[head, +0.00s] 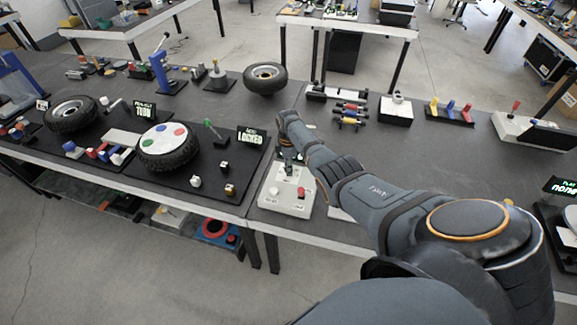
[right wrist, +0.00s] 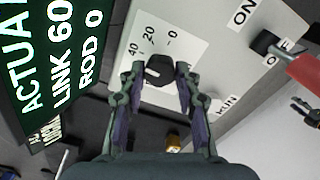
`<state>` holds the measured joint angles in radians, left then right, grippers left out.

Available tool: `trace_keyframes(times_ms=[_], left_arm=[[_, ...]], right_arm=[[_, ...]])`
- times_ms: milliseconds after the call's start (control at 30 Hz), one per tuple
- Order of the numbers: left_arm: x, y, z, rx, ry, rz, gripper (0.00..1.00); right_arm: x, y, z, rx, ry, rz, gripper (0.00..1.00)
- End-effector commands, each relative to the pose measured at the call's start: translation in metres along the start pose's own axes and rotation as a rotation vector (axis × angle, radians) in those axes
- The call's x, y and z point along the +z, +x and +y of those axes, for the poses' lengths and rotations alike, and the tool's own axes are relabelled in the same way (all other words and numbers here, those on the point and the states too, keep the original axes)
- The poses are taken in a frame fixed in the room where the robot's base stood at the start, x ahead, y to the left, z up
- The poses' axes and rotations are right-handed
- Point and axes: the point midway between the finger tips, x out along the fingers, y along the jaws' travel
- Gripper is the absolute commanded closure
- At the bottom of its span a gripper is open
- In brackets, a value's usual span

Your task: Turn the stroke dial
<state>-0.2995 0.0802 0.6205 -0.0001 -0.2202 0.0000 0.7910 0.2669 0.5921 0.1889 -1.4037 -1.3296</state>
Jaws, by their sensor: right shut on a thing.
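The stroke dial is a black knob (right wrist: 159,70) on a white label with the marks 40, 20 and 0, in the right wrist view. The label is on a pale control box (head: 285,197), at the table's front edge in the head view. My right gripper (right wrist: 160,69) has a finger on each side of the knob and is shut on it. In the head view my right gripper (head: 289,166) is small at the back of the box, and the knob is hard to make out. My left gripper is not in view.
A dark display (right wrist: 55,60) beside the box reads LINK 60 and ROD 0. A red-handled switch (right wrist: 300,72) marked ON and OFF is on the box. Left of the box stand a wheel with a coloured disc (head: 167,146) and a LOCKED sign (head: 251,136).

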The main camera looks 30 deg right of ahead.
Motion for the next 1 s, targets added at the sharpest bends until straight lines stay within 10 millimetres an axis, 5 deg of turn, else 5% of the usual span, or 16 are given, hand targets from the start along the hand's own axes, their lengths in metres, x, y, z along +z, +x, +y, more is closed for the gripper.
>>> trace_keyframes(times_ms=[600, 1000], left_arm=[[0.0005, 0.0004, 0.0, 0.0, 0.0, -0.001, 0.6], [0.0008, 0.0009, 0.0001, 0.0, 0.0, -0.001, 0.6]], right_arm=[[-0.0001, 0.0007, -0.0016, -0.001, -0.561, 0.001, 0.99], [0.0002, 0.0009, -0.0022, -0.002, -0.782, 0.001, 0.99]])
